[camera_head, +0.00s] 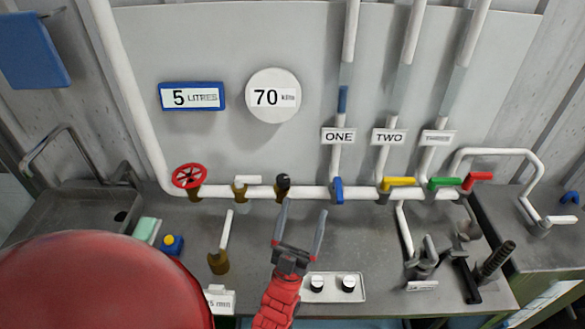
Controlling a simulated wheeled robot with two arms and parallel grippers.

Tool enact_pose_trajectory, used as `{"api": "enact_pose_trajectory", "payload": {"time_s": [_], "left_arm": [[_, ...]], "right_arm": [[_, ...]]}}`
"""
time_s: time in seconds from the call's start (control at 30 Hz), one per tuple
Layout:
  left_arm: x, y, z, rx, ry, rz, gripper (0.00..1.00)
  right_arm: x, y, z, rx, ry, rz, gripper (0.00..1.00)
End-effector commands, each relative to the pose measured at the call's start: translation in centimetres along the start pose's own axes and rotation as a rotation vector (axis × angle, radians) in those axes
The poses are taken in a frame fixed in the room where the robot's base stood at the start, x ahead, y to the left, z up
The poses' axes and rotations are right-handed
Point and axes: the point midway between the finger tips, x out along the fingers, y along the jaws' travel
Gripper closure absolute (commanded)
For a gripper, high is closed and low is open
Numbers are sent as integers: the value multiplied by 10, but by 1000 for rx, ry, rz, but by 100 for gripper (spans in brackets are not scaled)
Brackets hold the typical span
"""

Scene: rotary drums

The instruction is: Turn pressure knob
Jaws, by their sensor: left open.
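My left gripper (301,228) is open and empty over the grey bench, its fingers pointing up toward the white pipe. A dark round knob (283,181) sits on a brass fitting on the pipe, just above the left fingertip. Two knobs, a left one (317,284) and a right one (348,283), stand on a small white panel to the right of my wrist. No label tells me which knob is the pressure one. A round white gauge (273,97) reading 70 hangs on the wall above. My right gripper is out of view.
The horizontal pipe (312,193) carries a red handwheel (189,176) and blue (338,190), yellow (398,183), green (444,183) and red (478,180) handles. A brass valve (218,262) stands left of my gripper. Taps and levers crowd the right side.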

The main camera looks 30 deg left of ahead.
Motion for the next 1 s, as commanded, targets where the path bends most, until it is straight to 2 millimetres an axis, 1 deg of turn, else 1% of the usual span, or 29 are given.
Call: {"api": "enact_pose_trajectory", "payload": {"time_s": [0.03, 0.17, 0.2, 0.27, 0.3, 0.4, 0.47, 0.57, 0.67, 0.8, 0.9, 1.0], "left_arm": [[14, -9, 2, 12, -36, -14, 12], [34, -34, 26, 38, -170, -53, 12], [40, -44, 35, 46, -219, -68, 12], [46, -60, 49, 56, -304, -89, 12], [48, -71, 60, 62, -368, -105, 12], [50, -98, 84, 69, -539, -141, 12], [46, -112, 97, 70, -646, -157, 12], [34, -129, 113, 68, -827, -177, 12], [15, -140, 123, 66, -1008, -184, 12], [-16, -146, 127, 69, -1224, -183, 12], [-34, -147, 126, 74, -1330, -179, 12], [-46, -147, 125, 77, -1390, -176, 12]], "right_arm": [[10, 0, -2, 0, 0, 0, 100], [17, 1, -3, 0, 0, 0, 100], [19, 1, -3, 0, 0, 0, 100], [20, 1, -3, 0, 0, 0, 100], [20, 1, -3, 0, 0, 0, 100], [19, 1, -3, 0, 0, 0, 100], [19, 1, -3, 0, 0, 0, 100], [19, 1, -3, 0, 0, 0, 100], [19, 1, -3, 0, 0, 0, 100], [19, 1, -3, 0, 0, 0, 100], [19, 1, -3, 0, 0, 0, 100], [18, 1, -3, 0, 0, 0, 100]]}}
